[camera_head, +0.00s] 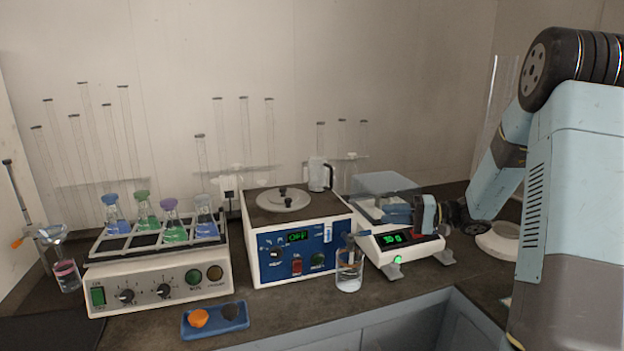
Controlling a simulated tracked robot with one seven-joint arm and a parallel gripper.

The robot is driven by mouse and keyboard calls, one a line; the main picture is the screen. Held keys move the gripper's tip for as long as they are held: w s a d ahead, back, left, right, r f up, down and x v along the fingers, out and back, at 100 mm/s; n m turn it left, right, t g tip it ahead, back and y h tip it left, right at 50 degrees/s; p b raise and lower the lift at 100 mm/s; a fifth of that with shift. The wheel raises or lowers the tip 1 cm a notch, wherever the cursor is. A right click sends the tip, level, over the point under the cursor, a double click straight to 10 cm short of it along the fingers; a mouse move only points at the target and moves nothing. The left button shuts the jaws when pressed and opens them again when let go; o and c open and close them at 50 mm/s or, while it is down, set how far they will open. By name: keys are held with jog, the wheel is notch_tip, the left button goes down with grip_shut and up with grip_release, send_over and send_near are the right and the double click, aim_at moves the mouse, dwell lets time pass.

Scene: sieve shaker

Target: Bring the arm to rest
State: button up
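My arm (497,175) comes in from the right side and bends down toward the bench. My gripper (390,213) is at its end, held level and pointing left.
A flask shaker (160,285) is farther left. A blue tray (232,327) lies in front. A white round dish (500,242) sits beneath my arm.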

jog(key=s+a+r+n+g+h, duration=0.1)
jog(key=s+a+r+g+h, duration=0.2)
jog(key=s, duration=0.6)
jog(key=s+a+r+n+g+h, duration=0.1)
jog(key=s+a+r+h, duration=0.2)
jog(key=s+h, duration=0.35)
jog(key=s+d+r+t+h, duration=0.3)
jog(key=s+d, duration=0.1)
jog(key=s, duration=0.4)
jog(key=s+d+r+m+t+h, duration=0.1)
jog(key=s+d+r+t+h, duration=0.2)
jog(key=s, duration=0.5)
jog(key=shift+s+d+h, duration=0.2)
jog(key=shift+d+h, duration=0.2)
jog(key=shift+h, duration=0.25)
